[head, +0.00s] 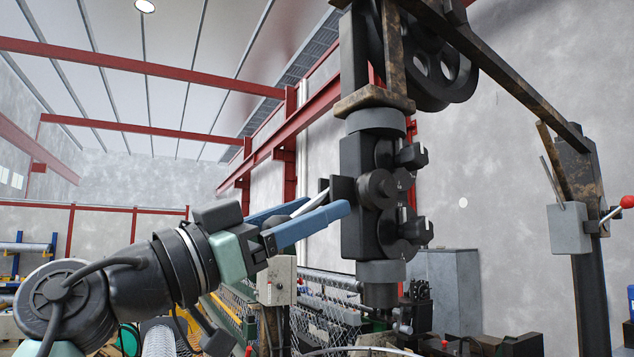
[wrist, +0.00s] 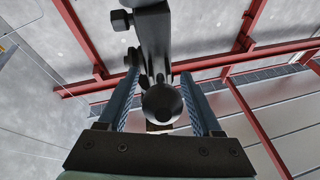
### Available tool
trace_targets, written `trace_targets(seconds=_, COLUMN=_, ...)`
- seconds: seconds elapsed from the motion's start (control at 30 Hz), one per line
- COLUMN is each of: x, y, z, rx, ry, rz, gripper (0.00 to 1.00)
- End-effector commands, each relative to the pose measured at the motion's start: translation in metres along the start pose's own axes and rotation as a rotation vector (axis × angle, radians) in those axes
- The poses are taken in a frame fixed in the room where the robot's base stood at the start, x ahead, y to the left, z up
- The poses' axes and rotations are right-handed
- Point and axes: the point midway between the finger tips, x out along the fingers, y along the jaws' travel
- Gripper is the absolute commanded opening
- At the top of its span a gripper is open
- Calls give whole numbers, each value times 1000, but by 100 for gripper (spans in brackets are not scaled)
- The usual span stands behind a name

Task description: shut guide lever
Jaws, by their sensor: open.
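The guide lever, as I take it, is a dark bar (wrist: 155,45) with a round dark knob (wrist: 162,104) in the wrist view. The knob sits between my two blue fingers. In the head view a pale metal rod (head: 311,199) shows between the fingers, beside the dark machine head (head: 355,220); it may be part of the same lever. My gripper (head: 328,203) is open, and it also shows in the wrist view (wrist: 160,78) with a finger on each side of the bar. I cannot tell whether either finger touches it. The near finger partly hides the lever in the head view.
A rusty frame beam (head: 510,75) slants above the head to a dark post (head: 590,260). A grey box (head: 569,229) with a red-knobbed lever (head: 627,202) is on that post. Below are a small control box (head: 277,281) and chainlink mesh (head: 318,328). A grey cabinet (head: 453,290) stands behind.

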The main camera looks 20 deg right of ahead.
Motion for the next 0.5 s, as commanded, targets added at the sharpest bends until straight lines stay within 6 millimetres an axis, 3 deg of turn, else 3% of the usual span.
trace_targets(seconds=0.17, x=14, y=0, z=0, rx=-2, ry=0, rz=0, gripper=66)
trace_targets(seconds=0.47, x=15, y=0, z=1, rx=-2, ry=0, rz=-1, gripper=66)
trace_targets(seconds=0.5, x=15, y=0, z=1, rx=-2, ry=0, rz=-1, gripper=59)
